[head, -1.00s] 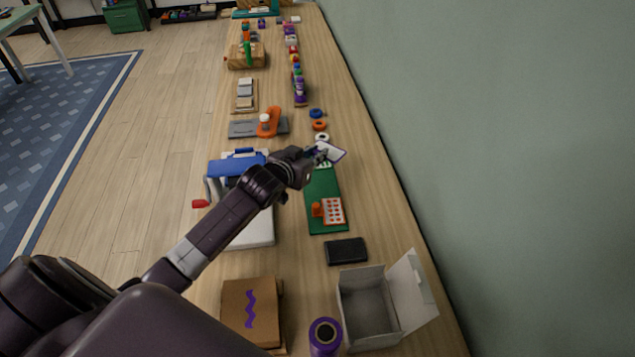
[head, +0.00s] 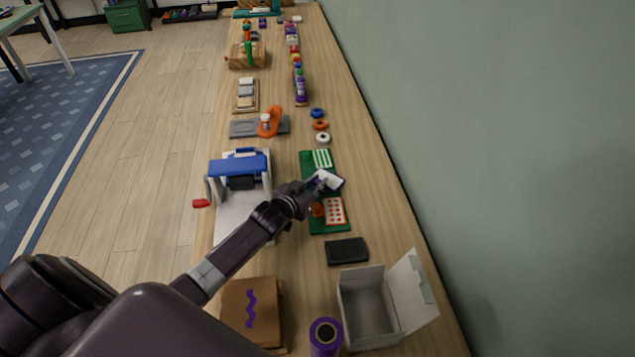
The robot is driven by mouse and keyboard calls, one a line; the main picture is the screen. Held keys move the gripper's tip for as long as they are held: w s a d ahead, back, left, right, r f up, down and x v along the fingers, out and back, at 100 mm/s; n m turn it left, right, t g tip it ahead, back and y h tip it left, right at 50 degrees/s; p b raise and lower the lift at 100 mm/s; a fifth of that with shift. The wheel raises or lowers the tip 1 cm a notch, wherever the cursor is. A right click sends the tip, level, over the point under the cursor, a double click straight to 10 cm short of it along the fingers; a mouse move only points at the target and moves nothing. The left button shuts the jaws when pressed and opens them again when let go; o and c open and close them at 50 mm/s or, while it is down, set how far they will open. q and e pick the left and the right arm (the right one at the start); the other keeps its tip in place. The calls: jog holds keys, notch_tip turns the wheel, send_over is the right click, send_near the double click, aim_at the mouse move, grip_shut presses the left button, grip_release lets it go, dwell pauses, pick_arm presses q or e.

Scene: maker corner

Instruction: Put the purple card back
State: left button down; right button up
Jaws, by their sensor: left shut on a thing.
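A white card with a purple edge (head: 333,181) is in the jaws of my left gripper (head: 317,183). The card is tilted and sits over the green mat (head: 310,160), between two cards. A green-striped card (head: 322,158) lies at the mat's far end. A white card with red dots (head: 334,211) lies at the near end, with a small orange piece (head: 317,210) beside it. My gripper hides the middle of the mat, and I cannot tell whether the held card touches it. My right gripper is not in view.
An open white box (head: 368,306), a black pad (head: 347,251), a brown box with a purple squiggle (head: 250,310) and a purple roll (head: 325,336) are nearer. A blue and white crank machine (head: 238,167) stands left of the mat. Tape rings (head: 321,125) lie beyond it.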

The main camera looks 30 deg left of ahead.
pick_arm(q)
jog(key=shift+f+b, duration=0.3)
jog(key=shift+f, duration=0.2)
jog(key=c, duration=1.9)
grip_release()
jog(key=shift+r, duration=0.1)
jog(key=shift+r, duration=0.15)
jog(key=v, duration=1.2)
jog(key=shift+r+p, duration=0.35)
